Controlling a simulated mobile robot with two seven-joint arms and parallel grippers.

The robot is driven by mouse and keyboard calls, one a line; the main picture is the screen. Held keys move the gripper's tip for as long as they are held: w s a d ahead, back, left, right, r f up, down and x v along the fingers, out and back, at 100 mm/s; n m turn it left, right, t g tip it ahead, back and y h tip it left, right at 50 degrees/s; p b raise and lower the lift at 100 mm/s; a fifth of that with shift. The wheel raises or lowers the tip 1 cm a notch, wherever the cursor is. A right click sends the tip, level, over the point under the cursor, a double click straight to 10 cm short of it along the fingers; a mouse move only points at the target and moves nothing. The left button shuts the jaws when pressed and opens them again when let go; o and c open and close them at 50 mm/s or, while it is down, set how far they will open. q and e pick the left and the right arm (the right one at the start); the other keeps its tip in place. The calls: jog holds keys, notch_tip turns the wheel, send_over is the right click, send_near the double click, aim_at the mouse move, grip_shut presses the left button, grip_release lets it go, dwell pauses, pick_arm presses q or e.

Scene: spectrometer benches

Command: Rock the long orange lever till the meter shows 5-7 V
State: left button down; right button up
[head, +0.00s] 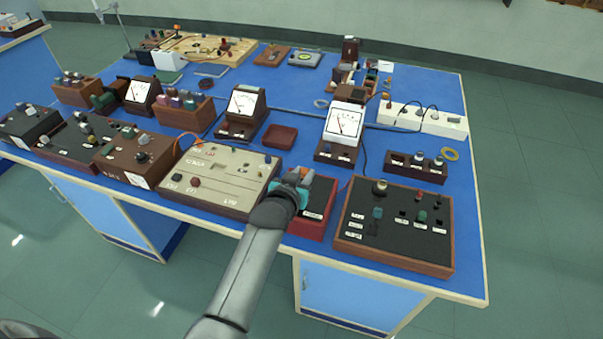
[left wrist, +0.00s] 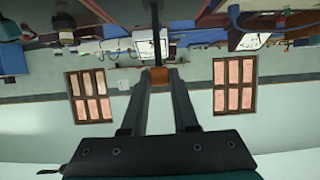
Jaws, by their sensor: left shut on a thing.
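My left gripper (head: 291,184) is over a red box (head: 318,214) at the front edge of the blue bench. An orange piece (head: 306,176), which looks like the lever's handle, shows at its jaws. In the left wrist view, the fingers are shut on the orange end (left wrist: 159,76) of a dark rod (left wrist: 155,35). The gripper hides most of the lever in the head view. A white-faced meter (head: 344,122) stands behind the red box; its needle reading is too small to tell. My right gripper is not in view.
A beige panel box (head: 218,176) stands left of the red box, and a black-topped panel (head: 395,225) with knobs stands to its right. Two more meters (head: 242,103) (head: 139,92) stand further left. A white power strip (head: 424,120) lies behind. Cables cross the bench.

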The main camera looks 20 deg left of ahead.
pick_arm(q)
jog(key=shift+w+r, duration=0.3)
jog(key=shift+r, duration=0.1)
jog(key=c, duration=1)
grip_release()
jog(key=o, duration=0.3)
jog(key=shift+f, duration=0.2)
jog(key=shift+s, duration=0.15)
jog(key=shift+s, duration=0.3)
jog(key=p+v, duration=0.2)
jog(key=v, duration=1.2)
jog(key=shift+s+r, duration=0.1)
jog(key=shift+s, duration=0.1)
